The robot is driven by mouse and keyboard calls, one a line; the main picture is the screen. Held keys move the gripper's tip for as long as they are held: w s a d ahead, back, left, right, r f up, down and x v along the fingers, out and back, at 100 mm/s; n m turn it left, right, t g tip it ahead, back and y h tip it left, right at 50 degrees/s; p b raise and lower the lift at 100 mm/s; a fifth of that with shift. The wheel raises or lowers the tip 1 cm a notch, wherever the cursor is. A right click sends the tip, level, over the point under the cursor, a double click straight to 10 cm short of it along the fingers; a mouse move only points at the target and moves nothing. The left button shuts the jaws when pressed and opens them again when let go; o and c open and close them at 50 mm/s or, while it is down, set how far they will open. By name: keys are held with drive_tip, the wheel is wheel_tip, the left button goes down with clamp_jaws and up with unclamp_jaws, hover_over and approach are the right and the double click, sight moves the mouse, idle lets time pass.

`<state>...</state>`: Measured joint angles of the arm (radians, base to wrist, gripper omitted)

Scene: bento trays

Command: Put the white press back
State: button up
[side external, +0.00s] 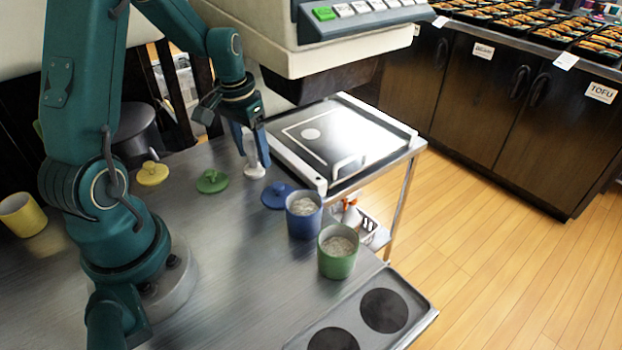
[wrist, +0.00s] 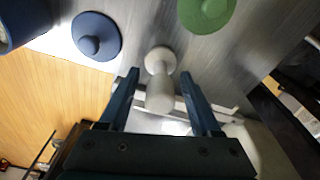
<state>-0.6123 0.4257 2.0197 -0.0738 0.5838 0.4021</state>
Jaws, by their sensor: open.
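The white press (side external: 254,168) stands upright on the steel table, near the edge by the black-topped plate. In the wrist view the white press (wrist: 160,80) lies between the two fingers, with a round base and a thicker end toward the camera. My gripper (side external: 252,150) is open around it; in the wrist view the gripper (wrist: 158,88) shows a gap between each blue finger and the press.
A blue lid (side external: 277,195), a green lid (side external: 212,181) and a yellow lid (side external: 152,173) lie nearby. Blue (side external: 304,215) and green (side external: 338,250) filled cups stand toward the front right. A machine (side external: 320,45) overhangs the black-topped plate (side external: 340,140).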

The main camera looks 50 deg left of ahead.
drive_tip(key=r, duration=0.4)
drive_tip(key=s+r, duration=0.1)
drive_tip(key=r, duration=0.7)
drive_tip(key=shift+s+d, duration=0.15)
drive_tip(key=shift+d, duration=0.1)
drive_tip(key=s+d+m+t, duration=0.1)
drive_tip(key=s+d, duration=0.3)
drive_tip(key=d, duration=0.4)
drive_tip(key=s+d+m+t, duration=0.2)
drive_tip(key=s+d, duration=0.3)
drive_tip(key=d, duration=0.3)
drive_tip(key=shift+r+t, duration=0.45)
drive_tip(key=shift+t, duration=0.15)
